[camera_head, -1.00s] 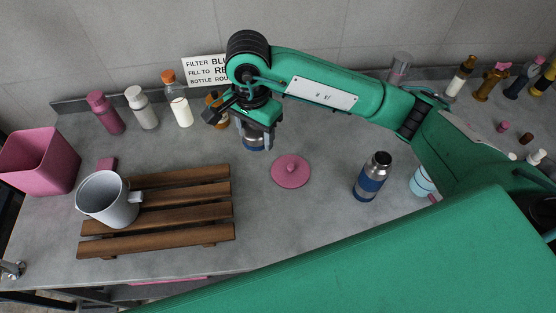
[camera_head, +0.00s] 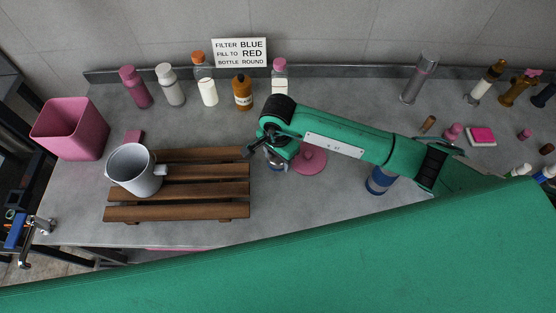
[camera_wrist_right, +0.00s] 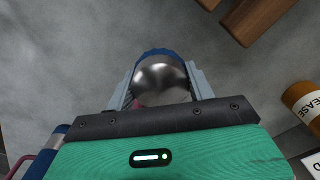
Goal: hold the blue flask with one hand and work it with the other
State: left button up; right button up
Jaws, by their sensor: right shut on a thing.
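The blue flask (camera_head: 381,181) stands on the counter right of centre, its upper part hidden behind my right arm. My right gripper (camera_head: 275,162) is low over the counter, left of the flask and beside the right ends of the wooden slats. It is shut on a small rounded steel piece with a blue edge, which looks like a cap. In the right wrist view this steel piece (camera_wrist_right: 162,82) sits between the fingers (camera_wrist_right: 160,90). A blue and steel body (camera_wrist_right: 50,142), likely the flask, shows at lower left there. My left gripper is not in view.
A pink lid (camera_head: 312,160) lies just right of the gripper. A wooden slatted rack (camera_head: 180,212) with a grey mug (camera_head: 133,172) is to the left. Several bottles and a sign (camera_head: 240,51) line the back. The counter in front of the flask is clear.

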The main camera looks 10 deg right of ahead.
aim_at(278, 163)
notch_tip(278, 163, down, 3)
jog(key=shift+r, duration=0.2)
jog(key=shift+f, duration=0.35)
jog(key=o, duration=1.1)
jog(key=shift+r+p, duration=0.3)
jog(key=shift+p, duration=0.05)
notch_tip(278, 163, up, 12)
jog(key=b, duration=0.3)
jog(key=shift+f+b, duration=0.1)
jog(key=shift+b, duration=0.25)
